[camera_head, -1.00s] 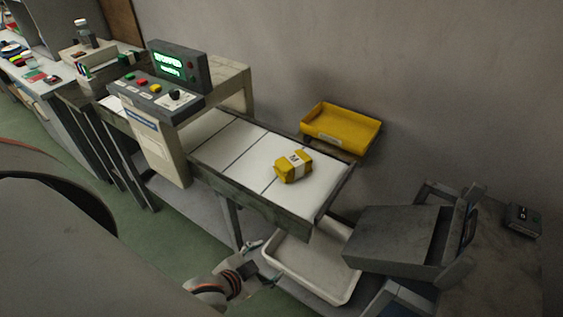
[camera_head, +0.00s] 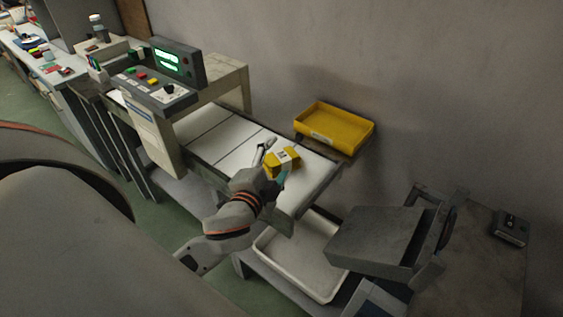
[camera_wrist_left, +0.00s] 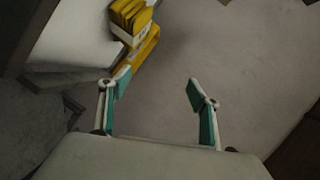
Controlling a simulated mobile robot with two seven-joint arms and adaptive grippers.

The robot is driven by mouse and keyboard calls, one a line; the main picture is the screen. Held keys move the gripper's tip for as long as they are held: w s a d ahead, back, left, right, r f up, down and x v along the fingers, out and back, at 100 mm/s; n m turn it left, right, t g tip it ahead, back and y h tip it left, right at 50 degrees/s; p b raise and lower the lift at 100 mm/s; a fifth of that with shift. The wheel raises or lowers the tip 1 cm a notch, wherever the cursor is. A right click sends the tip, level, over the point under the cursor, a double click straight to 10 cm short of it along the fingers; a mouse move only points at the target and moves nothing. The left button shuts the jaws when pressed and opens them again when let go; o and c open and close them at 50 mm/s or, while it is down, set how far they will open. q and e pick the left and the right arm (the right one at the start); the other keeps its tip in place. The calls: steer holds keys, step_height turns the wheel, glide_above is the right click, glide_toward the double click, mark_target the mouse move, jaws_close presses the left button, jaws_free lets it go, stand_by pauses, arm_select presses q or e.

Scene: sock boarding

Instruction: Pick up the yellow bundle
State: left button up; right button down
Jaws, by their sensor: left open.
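The yellow bundle (camera_head: 281,164), with a white band around it, lies on the white belt near its right end. My left gripper (camera_head: 273,160) is open and reaches over the belt's front edge close to the bundle in the head view. In the left wrist view the bundle (camera_wrist_left: 130,17) is at the top, beyond and left of the open fingers (camera_wrist_left: 157,88), with nothing between them. Part of the bundle is hidden behind the gripper in the head view. My right gripper is not in view.
A yellow tray (camera_head: 368,133) is by the wall behind the belt (camera_head: 232,157). A white bin (camera_head: 262,243) stands below its end. A grey box (camera_head: 370,243) is at the right. A control panel (camera_head: 160,90) stands over the belt's left part.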

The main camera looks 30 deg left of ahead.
arm_select(q)
steer(key=w+d+r+m+t+h, duration=0.3)
steer(key=d+r+m+h, duration=0.2)
steer(key=d+r, duration=0.15)
steer(key=w+d+r+m+t+h, duration=0.3)
steer(key=d+r+m+h, duration=0.15)
steer(key=r, duration=0.25)
steer(key=d+r+m+g+h, duration=0.2)
steer(key=d+m+g+h, duration=0.2)
steer(key=d+m+h, duration=0.5)
steer(key=m+g+y, duration=1.2)
steer(key=g+y, duration=0.1)
glide_above(279, 156)
steer(key=shift+h, duration=0.25)
steer(key=f, duration=1.8)
steer(key=shift+s+a+f, duration=0.2)
steer(key=shift+s+f, duration=0.1)
steer(key=shift+s, duration=0.1)
steer(key=shift+w+a+f, duration=0.1)
steer(key=shift+f, duration=0.25)
steer(key=shift+x, duration=0.85)
steer(key=shift+s+f+p+x, duration=0.1)
steer(key=shift+s+p+x, duration=0.15)
steer(key=shift+x, duration=1.05)
steer(key=shift+s+f+p+x, duration=0.15)
steer(key=shift+s+x, duration=0.1)
steer(key=shift+x, duration=1)
steer(key=shift+a+f, duration=0.1)
steer(key=shift+f, duration=0.15)
